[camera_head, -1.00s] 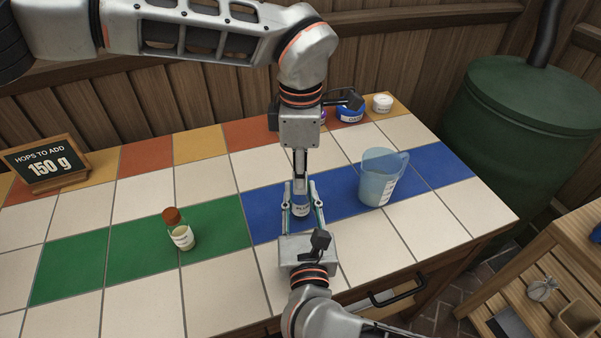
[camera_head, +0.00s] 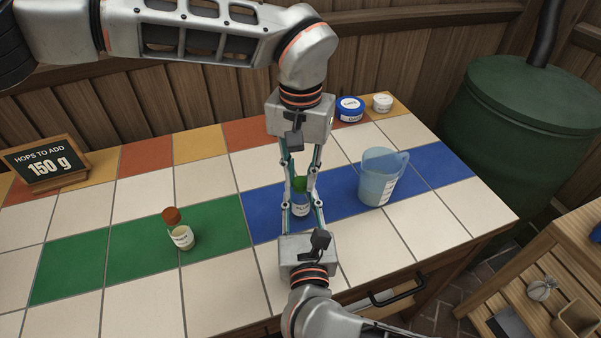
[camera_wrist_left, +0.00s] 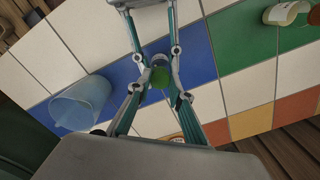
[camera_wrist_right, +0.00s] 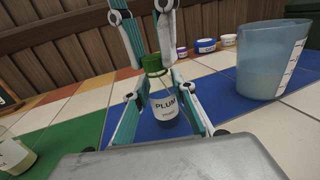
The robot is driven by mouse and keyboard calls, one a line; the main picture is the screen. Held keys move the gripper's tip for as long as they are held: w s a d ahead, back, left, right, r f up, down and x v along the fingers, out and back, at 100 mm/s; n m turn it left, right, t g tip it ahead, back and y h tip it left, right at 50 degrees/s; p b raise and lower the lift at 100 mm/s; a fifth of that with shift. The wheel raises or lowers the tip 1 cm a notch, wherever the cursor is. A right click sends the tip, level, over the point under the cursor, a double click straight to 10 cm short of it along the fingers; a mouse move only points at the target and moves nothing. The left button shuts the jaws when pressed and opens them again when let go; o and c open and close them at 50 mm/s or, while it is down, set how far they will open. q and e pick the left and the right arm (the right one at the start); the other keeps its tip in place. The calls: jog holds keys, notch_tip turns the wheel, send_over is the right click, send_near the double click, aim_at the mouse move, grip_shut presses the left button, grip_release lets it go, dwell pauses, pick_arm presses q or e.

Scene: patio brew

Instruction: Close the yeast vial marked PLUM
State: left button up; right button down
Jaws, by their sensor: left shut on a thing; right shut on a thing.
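My right gripper (camera_head: 301,207) is shut on the vial's body from the near side. My left gripper (camera_head: 300,180) comes down from above and is shut on this cap. The cap also shows between the fingers in the left wrist view (camera_wrist_left: 160,82).
A blue measuring jug (camera_head: 380,178) stands close to the right of the vial. A second vial with a brown-red cap (camera_head: 179,232) stands on the green tiles. Blue (camera_head: 350,108) and white (camera_head: 382,102) tubs and a hops sign (camera_head: 46,165) are at the back. White front tiles are clear.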

pick_arm(q)
jog(key=m, duration=0.3)
jog(key=o, duration=0.7)
jog(key=shift+c, duration=0.2)
jog(key=shift+r, duration=0.1)
jog(key=shift+r, duration=2.2)
jog(key=shift+c, duration=0.4)
